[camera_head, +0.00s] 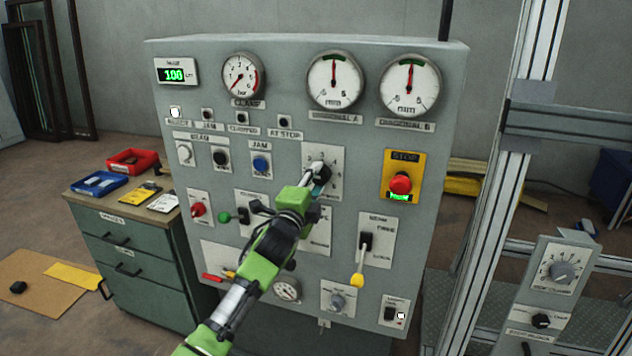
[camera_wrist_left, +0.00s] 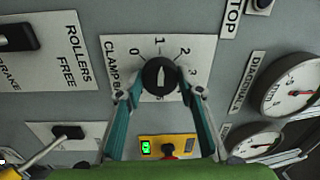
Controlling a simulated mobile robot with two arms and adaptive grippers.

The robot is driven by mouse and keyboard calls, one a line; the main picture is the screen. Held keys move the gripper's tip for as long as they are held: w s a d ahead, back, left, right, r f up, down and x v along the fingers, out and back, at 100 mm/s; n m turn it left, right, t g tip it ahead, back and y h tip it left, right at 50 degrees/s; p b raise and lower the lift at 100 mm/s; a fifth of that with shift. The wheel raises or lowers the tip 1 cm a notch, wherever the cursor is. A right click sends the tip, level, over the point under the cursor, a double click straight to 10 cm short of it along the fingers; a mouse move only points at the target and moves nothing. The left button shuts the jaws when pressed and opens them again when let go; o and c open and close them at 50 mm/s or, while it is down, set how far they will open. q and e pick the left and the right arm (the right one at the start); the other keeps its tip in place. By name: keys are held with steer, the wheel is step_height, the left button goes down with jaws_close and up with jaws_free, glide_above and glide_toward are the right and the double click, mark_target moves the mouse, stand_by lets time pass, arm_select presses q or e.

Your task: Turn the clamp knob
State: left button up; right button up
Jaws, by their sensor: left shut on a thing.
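The clamp knob (camera_wrist_left: 160,75) is a round black knob with a white pointer line, on a white plate (camera_wrist_left: 115,70) lettered "CLAMP" with a numbered scale. Its pointer line points roughly toward the 1 side in the left wrist view. In the head view the clamp knob's plate (camera_head: 334,158) is in the middle of the grey panel, and the knob is partly hidden by my gripper. My left gripper (camera_head: 317,177) is at the knob, with its teal fingers on either side, shut on it; it also shows in the left wrist view (camera_wrist_left: 160,88). My right gripper is not in view.
A red stop button (camera_head: 400,183) on a yellow plate is right of the knob. Gauges (camera_head: 410,85) line the panel top. An aluminium frame post (camera_head: 490,200) stands at the right.

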arm_select(q)
steer(key=n, duration=0.5)
steer(key=shift+f, duration=0.15)
steer(key=shift+d+n+y, duration=0.1)
steer(key=shift+n+y, duration=0.3)
steer(key=shift+n, duration=2)
steer(key=o, duration=1.1)
steer(key=shift+s, duration=0.1)
steer(key=v, duration=1.2)
